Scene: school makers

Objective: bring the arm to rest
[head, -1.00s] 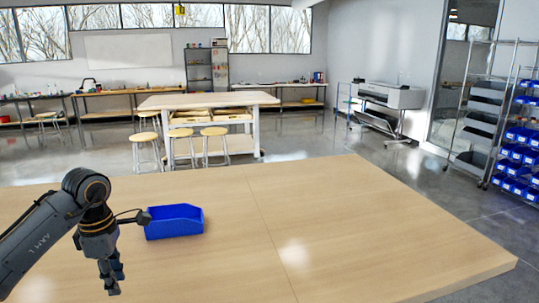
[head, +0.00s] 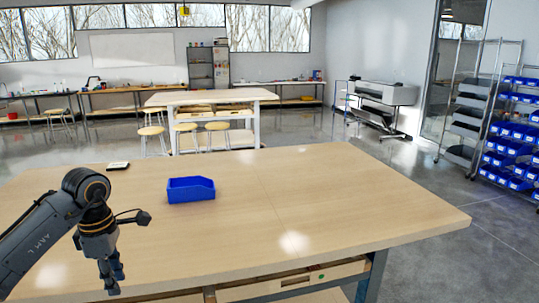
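My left arm comes in from the left of the head view, bent at the elbow. Its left gripper (head: 112,280) hangs pointing down at the lower left, in front of the near table edge in the picture. The fingers are small and dark, and I cannot tell whether they are open or shut. No object shows in them. My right gripper is not in view. A blue open bin (head: 190,190) stands on the wooden table (head: 330,200), apart from the gripper.
A small dark-and-white item (head: 118,165) lies near the table's far left edge. Drawers (head: 290,281) show under the near edge. A workbench (head: 210,97) with stools stands behind. A printer (head: 385,93) and a rack of blue bins (head: 512,135) stand at right. Floor between is clear.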

